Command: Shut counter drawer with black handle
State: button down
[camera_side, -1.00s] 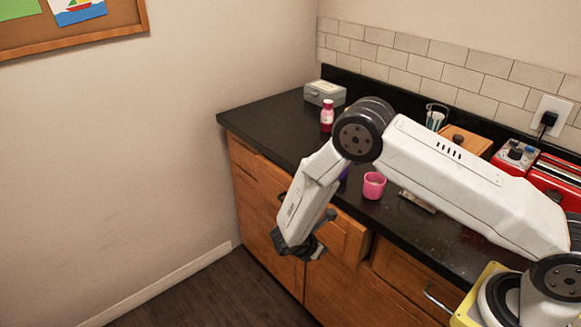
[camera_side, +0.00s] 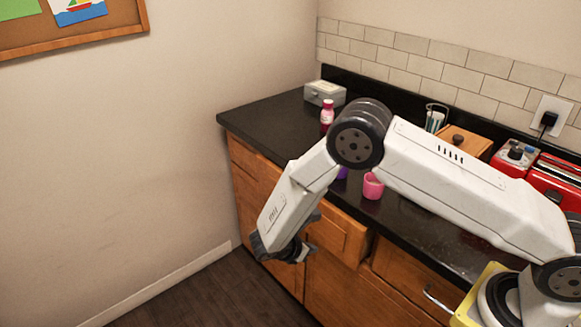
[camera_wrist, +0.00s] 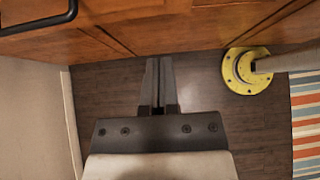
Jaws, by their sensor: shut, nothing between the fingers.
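A wooden counter drawer (camera_side: 340,236) stands pulled out a little from the cabinet front in the side view. Its handle cannot be made out there, with my arm in front. A black handle (camera_wrist: 42,22) on a wooden front shows at the top left of the wrist view; which front it belongs to is unclear. My gripper (camera_side: 306,250) is in front of the cabinet, to the left of the pulled-out drawer and low against it. In the wrist view my gripper (camera_wrist: 158,62) is shut and empty, with the floor below its fingers.
The black countertop (camera_side: 262,129) carries a pink cup (camera_side: 373,186), a pink bottle (camera_side: 327,117), a grey box (camera_side: 325,93) and a red toaster (camera_side: 556,183). A neighbouring drawer has a silver handle (camera_side: 438,299). Floor (camera_side: 215,294) in front is clear at left.

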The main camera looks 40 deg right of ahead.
aim_at(352, 250)
jog(key=s+a+f+h, duration=0.3)
jog(key=f+h, duration=0.5)
jog(key=shift+s+f, duration=0.15)
jog(key=shift+s, duration=0.25)
jog(key=shift+d, duration=0.15)
jog(key=d, duration=1.3)
jog(key=shift+d, duration=0.4)
jog(key=shift+d, duration=2.55)
jog(key=shift+a, duration=0.1)
